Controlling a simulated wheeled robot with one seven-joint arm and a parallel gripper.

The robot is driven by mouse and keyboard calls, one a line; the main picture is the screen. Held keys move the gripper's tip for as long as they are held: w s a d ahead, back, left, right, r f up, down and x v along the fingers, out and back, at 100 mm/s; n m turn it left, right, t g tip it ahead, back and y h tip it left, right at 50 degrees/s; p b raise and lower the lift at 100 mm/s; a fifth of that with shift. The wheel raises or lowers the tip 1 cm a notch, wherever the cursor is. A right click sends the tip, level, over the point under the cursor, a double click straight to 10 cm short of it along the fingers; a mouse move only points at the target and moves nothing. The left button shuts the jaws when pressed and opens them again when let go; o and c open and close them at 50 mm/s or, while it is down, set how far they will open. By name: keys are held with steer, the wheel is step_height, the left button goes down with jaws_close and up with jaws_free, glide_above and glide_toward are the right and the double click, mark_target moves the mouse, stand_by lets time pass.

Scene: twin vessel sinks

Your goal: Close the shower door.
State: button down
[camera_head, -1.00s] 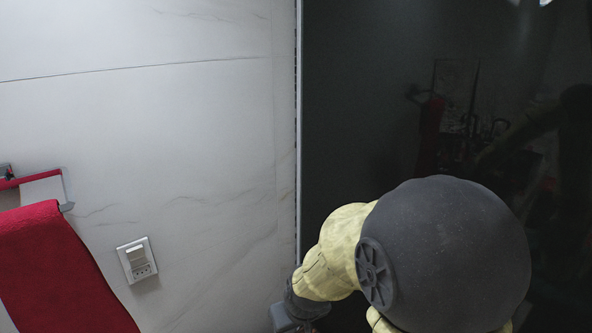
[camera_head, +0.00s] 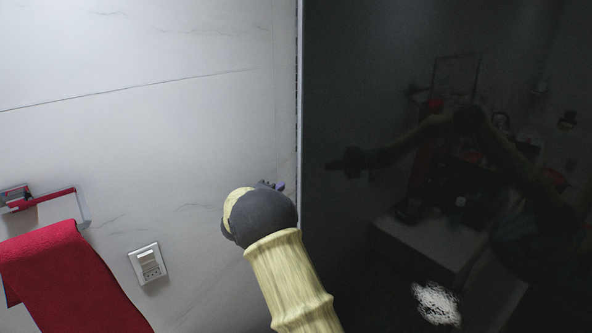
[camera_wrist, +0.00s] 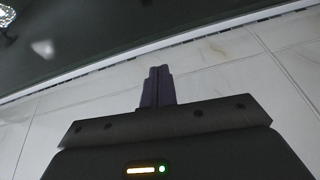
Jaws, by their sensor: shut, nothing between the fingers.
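A large dark glossy panel (camera_head: 400,100), which looks like the shower door, fills the right side of the head view and reflects the room and my arm. A thin pale vertical strip (camera_head: 299,110) runs along its left edge. In the wrist view the dark panel (camera_wrist: 120,25) lies across the top, bordered by a bright strip (camera_wrist: 130,54). My gripper (camera_wrist: 160,70) is shut and empty, its purple fingers pointing towards that strip over the pale wall. In the head view only a bit of my gripper (camera_head: 278,186) shows, left of the panel edge. Contact and how far the door stands open cannot be told.
A white marble wall (camera_head: 150,100) fills the left. A red towel (camera_head: 65,280) hangs from a metal holder (camera_head: 82,210) at lower left. A white switch plate (camera_head: 148,263) is on the wall between towel and arm.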

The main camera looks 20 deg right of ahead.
steer(key=shift+s+d+g+h, duration=0.15)
steer(key=shift+g+h, duration=0.15)
steer(key=shift+h, duration=0.3)
steer(key=p+x, duration=0.4)
steer(key=x, duration=0.6)
steer(key=shift+s, duration=0.1)
